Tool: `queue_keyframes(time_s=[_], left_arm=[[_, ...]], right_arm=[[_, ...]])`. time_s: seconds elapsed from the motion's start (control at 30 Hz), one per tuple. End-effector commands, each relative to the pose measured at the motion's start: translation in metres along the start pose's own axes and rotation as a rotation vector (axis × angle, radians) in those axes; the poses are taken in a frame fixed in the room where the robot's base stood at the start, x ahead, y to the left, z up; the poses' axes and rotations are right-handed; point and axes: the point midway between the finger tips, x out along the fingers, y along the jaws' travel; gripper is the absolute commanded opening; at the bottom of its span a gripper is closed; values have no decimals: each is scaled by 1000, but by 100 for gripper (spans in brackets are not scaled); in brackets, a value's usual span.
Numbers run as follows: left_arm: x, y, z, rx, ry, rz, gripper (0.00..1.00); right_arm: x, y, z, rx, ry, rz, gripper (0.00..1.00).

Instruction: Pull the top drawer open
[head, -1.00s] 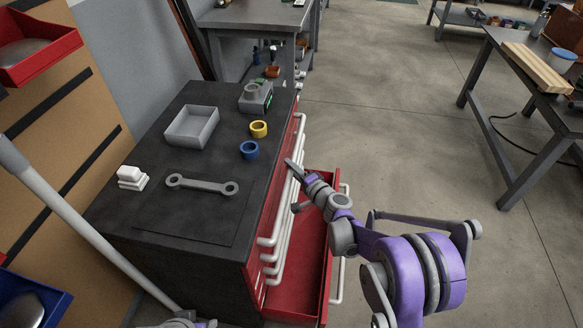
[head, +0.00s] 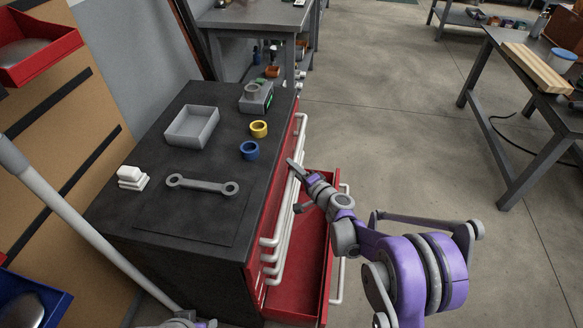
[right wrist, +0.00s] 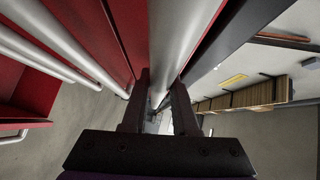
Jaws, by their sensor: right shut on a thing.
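The red tool cabinet (head: 125,219) has a dark top and several drawers with long pale bar handles on its right side. The top drawer's handle (head: 301,130) runs just under the cabinet top, and its drawer looks shut. My right gripper (head: 292,166) is at the middle of this handle, shut on it. In the right wrist view the handle (right wrist: 178,35) runs between the two dark fingers of the gripper (right wrist: 157,95). The fingers partly hide it. My left gripper is not clearly visible.
A lower red drawer (head: 312,297) stands open beneath my right arm. On the cabinet top are a grey tray (head: 192,140), a wrench (head: 200,185), blue (head: 250,151) and yellow rings (head: 259,129). The floor to the right is free up to a workbench (head: 500,100).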

Motion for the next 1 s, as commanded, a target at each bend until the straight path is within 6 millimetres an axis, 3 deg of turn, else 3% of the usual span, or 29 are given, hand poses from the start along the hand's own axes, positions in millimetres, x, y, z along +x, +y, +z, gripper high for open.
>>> queue_keyframes(time_s=[0.27,1.0], left_arm=[[-2,0,-1,0,1,0,50],[-9,0,-2,0,2,0,50]], right_arm=[[-35,10,-36,-1,7,2,0],[-175,49,-175,-1,6,2,0]])
